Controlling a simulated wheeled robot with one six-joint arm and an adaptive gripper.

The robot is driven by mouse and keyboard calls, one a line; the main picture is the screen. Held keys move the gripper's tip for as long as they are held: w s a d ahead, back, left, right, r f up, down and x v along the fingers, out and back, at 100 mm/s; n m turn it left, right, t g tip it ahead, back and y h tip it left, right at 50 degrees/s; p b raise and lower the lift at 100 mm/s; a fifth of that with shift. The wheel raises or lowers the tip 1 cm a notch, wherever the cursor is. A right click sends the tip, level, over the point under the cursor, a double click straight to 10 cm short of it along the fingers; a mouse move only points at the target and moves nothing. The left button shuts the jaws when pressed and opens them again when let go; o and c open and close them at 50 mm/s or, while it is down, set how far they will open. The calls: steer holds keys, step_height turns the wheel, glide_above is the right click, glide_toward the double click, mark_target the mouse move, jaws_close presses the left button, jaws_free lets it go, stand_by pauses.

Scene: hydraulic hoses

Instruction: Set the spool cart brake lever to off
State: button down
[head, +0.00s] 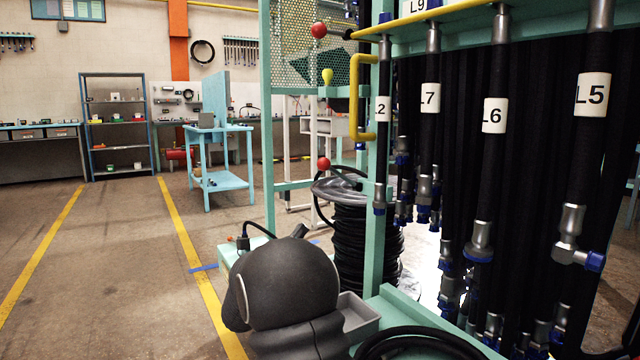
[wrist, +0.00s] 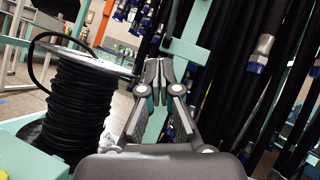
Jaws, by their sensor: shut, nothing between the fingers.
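A spool of black hose (head: 362,240) stands on the teal cart (head: 398,296) behind my arm in the head view. It also shows at the left of the wrist view (wrist: 72,110). My gripper (wrist: 158,68) is shut and empty in the wrist view. Its fingertips point to the right of the spool, apart from it, with a teal upright and hanging hoses beyond. In the head view my dark arm covers part of the cart and I cannot make out my gripper. I cannot surely pick out the brake lever or its setting in either view.
Black hoses tagged L5 (head: 592,95), L6 (head: 494,115) and L7 (head: 430,97) hang close on the right. A grey tray (head: 358,318) sits beside my arm. A red knob (head: 323,163) is near the spool's top. The floor (head: 110,270) at left is clear.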

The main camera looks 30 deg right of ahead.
steer(key=s+r+m+g+h, duration=0.1)
steer(key=r, duration=0.1)
glide_toward(333, 171)
steer(key=shift+m, duration=0.3)
steer(key=x, duration=0.4)
steer(key=shift+w+d+p, duration=0.1)
steer(key=shift+p, duration=0.2)
steer(key=shift+w+d+r, duration=0.1)
steer(key=shift+w+r, duration=0.15)
steer(key=shift+r, duration=0.45)
